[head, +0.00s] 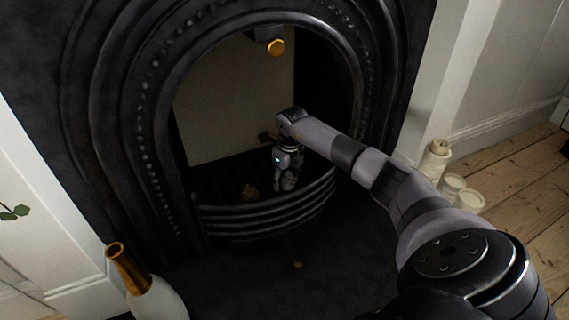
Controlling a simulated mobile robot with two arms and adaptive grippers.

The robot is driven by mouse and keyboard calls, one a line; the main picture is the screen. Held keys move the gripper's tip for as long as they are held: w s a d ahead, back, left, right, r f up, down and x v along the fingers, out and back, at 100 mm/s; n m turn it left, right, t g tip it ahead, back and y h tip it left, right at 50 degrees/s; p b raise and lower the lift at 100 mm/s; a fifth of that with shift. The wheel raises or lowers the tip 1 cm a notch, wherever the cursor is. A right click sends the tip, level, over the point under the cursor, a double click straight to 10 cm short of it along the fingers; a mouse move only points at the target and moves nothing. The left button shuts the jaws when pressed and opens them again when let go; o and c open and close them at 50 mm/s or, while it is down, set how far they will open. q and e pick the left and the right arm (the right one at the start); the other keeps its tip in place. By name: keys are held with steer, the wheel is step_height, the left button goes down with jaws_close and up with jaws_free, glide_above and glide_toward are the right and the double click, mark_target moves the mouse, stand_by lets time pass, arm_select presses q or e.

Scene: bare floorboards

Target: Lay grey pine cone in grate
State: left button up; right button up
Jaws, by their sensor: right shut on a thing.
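The grate (265,221) is a black, curved, barred basket at the front of the dark fireplace opening. My right gripper (284,186) points down into the right half of the grate, just behind its front bars. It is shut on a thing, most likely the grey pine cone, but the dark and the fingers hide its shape. A brownish pine cone (249,192) lies in the grate to the left of the gripper, apart from it. My left gripper is out of view.
The black arched surround (145,110) closes in around the opening. A white and gold vase (150,290) stands at front left. White candles (452,185) stand on the right, near my arm.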

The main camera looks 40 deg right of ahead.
steer(key=shift+f, duration=0.6)
stand_by(0.6)
steer(key=o, duration=1)
steer(key=shift+c, duration=0.2)
steer(key=shift+r, duration=0.1)
